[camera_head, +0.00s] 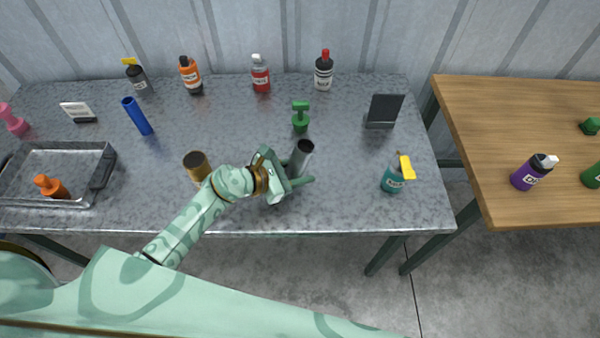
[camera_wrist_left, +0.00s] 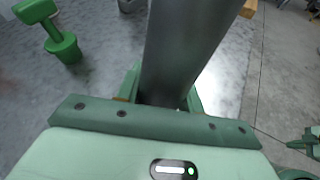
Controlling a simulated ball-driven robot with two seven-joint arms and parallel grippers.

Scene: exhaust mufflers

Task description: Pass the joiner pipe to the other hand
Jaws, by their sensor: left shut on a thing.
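The joiner pipe is a dark grey tube (camera_head: 300,160), open at its top and leaning slightly, near the front middle of the metal table. My left gripper (camera_head: 291,182) reaches in from the left and is shut around its lower part. In the left wrist view the pipe (camera_wrist_left: 185,45) rises between the fingers of the left gripper (camera_wrist_left: 165,97) and fills the upper middle. Its lower end is hidden by the gripper. My right gripper does not show in the head view. A small green part at the right edge of the left wrist view may belong to it.
A brown cylinder (camera_head: 197,165) stands beside my left forearm. A black stand (camera_head: 383,111), blue tube (camera_head: 138,116) and metal tray (camera_head: 84,200) are farther off. A wooden table (camera_head: 500,115) stands right.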

